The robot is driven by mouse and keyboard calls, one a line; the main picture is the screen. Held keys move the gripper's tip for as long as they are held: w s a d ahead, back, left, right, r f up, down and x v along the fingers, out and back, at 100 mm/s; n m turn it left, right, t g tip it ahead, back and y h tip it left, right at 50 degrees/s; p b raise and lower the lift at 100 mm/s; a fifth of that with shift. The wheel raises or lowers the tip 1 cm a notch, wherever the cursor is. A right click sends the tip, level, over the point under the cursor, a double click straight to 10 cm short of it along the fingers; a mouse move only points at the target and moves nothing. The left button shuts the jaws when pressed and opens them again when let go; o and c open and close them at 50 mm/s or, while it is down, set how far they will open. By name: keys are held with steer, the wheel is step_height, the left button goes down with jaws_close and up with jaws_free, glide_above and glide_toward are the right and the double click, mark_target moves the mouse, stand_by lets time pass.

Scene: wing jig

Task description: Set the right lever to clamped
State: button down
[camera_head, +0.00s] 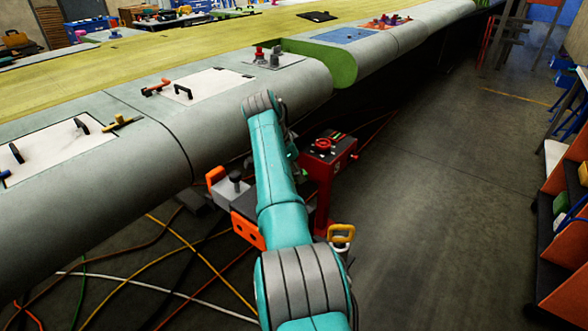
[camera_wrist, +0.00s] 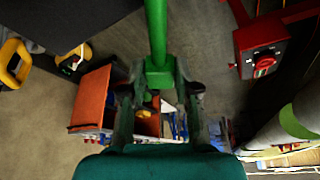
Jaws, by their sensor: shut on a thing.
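In the wrist view, my gripper (camera_wrist: 160,95) has its two fingers on either side of the squared lower end of a green bar (camera_wrist: 157,40), and is shut on it. The bar runs up out of that view; I cannot tell whether it is the right lever. In the head view, my arm hides my gripper and the bar. On the grey wing, a red-orange handle (camera_head: 157,87) and a yellow handle (camera_head: 118,122) lie beside white panels. Red and grey upright fittings (camera_head: 259,55) stand farther along. No clamped marking is readable.
A red pedestal (camera_head: 322,160) with a red knob stands right of my arm. A red box with a dial (camera_wrist: 263,62) shows in the wrist view. Cables (camera_head: 150,270) cross the floor at left. An orange rack (camera_head: 562,235) stands at right, with clear floor (camera_head: 450,200) between.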

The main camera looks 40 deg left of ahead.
steer(key=shift+s+d+m+h, duration=0.5)
steer(key=shift+d+m, duration=0.3)
steer(key=shift+m, duration=0.3)
steer(key=shift+s+f+g, duration=0.1)
steer(key=shift+g, duration=0.2)
steer(key=c, duration=0.8)
jaws_free()
steer(key=shift+c, duration=0.2)
steer(key=v, duration=1.2)
steer(key=shift+d, duration=0.2)
